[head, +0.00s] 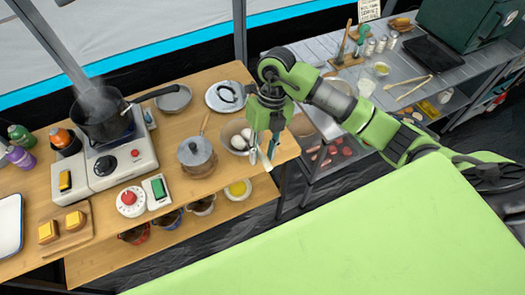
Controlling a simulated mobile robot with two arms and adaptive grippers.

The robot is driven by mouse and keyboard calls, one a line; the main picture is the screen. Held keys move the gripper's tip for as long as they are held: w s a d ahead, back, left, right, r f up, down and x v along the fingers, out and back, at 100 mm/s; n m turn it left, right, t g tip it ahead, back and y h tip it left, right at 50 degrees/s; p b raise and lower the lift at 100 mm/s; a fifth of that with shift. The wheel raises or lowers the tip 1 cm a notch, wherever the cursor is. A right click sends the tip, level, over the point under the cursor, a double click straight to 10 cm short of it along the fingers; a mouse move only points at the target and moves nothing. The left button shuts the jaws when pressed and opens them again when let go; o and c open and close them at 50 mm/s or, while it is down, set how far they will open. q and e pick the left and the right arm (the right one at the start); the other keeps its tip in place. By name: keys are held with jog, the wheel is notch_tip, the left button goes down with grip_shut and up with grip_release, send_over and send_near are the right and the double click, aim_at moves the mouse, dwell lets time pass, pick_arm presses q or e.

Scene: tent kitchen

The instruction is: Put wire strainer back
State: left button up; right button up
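My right gripper (262,160) points down over the right end of the wooden table (160,130). Its two fingers look apart, with nothing clearly held between them. A greyish bowl-shaped thing (230,134) with white eggs (246,133) sits just left of the fingers, partly hidden by the gripper. I cannot tell whether it is the wire strainer or a plain bowl, or whether the fingers touch it. No wire mesh can be made out for certain elsewhere. My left gripper is not in view.
A steaming dark pot (103,120) sits on the stove (118,158). A pan (174,98) and a white plate (225,96) lie behind. A lower shelf holds several small pots. A metal counter (400,70) stands right.

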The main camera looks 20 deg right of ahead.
jog(key=b+v, duration=0.3)
jog(key=v, duration=0.8)
jog(key=shift+r, duration=0.4)
jog(key=shift+w, duration=0.1)
dwell(1.6)
